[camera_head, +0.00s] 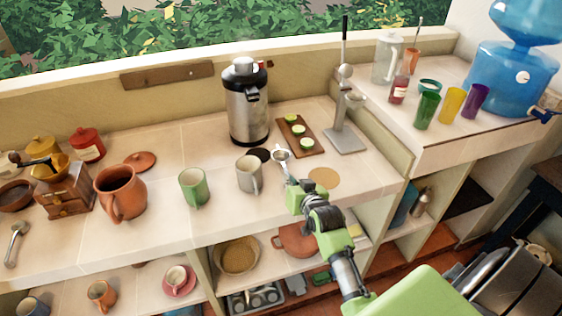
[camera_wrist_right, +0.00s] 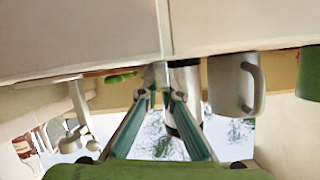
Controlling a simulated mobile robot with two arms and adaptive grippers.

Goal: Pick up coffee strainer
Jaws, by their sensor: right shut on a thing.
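The coffee strainer (camera_head: 280,155) is a small metal piece with a round head and a handle, over the tiled counter in the head view. My right gripper (camera_head: 289,183) reaches in from the lower right and is shut on the strainer's handle. In the right wrist view, the picture is upside down and the two fingers of my right gripper (camera_wrist_right: 163,97) converge on a small grey part (camera_wrist_right: 158,75). The strainer's head is hard to make out there. My left gripper is not in view.
A grey mug (camera_head: 249,175) and a green mug (camera_head: 194,187) stand left of the strainer. A metal urn (camera_head: 246,104), a wooden board with lime halves (camera_head: 300,136) and a lever press (camera_head: 346,138) stand behind it. A round cork mat (camera_head: 324,179) lies to the right.

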